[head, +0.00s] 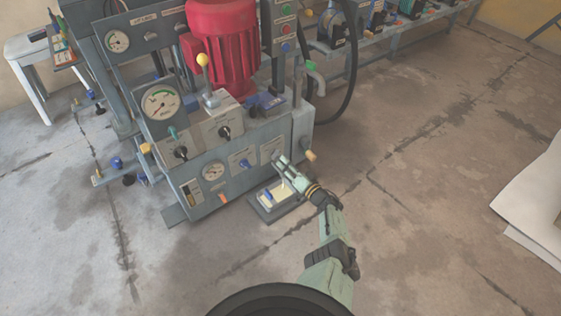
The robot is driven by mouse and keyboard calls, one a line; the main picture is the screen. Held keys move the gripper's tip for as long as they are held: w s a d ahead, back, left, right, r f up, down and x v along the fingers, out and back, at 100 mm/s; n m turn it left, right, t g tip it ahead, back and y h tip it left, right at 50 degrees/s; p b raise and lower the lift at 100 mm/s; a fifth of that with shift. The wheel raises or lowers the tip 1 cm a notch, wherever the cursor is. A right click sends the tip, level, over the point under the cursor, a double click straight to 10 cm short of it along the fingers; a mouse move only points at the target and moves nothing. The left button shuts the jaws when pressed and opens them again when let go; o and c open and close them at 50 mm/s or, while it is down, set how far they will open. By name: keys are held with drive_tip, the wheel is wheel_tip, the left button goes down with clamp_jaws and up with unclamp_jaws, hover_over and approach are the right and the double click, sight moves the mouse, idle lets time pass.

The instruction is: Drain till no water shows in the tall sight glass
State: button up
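The press unit (240,150) is a grey hydraulic machine with gauges, knobs and labels on its front. My arm reaches up from the bottom, and my gripper (279,159) is at the lower right of the front panel, close to it or touching. Its fingertips are too small to show whether they are open or shut. A shallow dark tray (262,212) lies on the floor below my gripper, with a pale inside and a small blue item (267,196). A slim upright part (298,86) stands at the right end. I cannot tell whether it is the tall sight glass, and no water level is readable.
A red motor (222,45) tops the unit. A yellow-knobbed lever (202,60), a green handle (310,65) and an orange-tan handle (310,156) stick out. A black hose (350,85) hangs right.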

sight(278, 155)
drive_tip(key=shift+b+x, duration=0.8)
drive_tip(key=shift+x, duration=1.4)
drive_tip(key=shift+c, duration=0.2)
clamp_jaws()
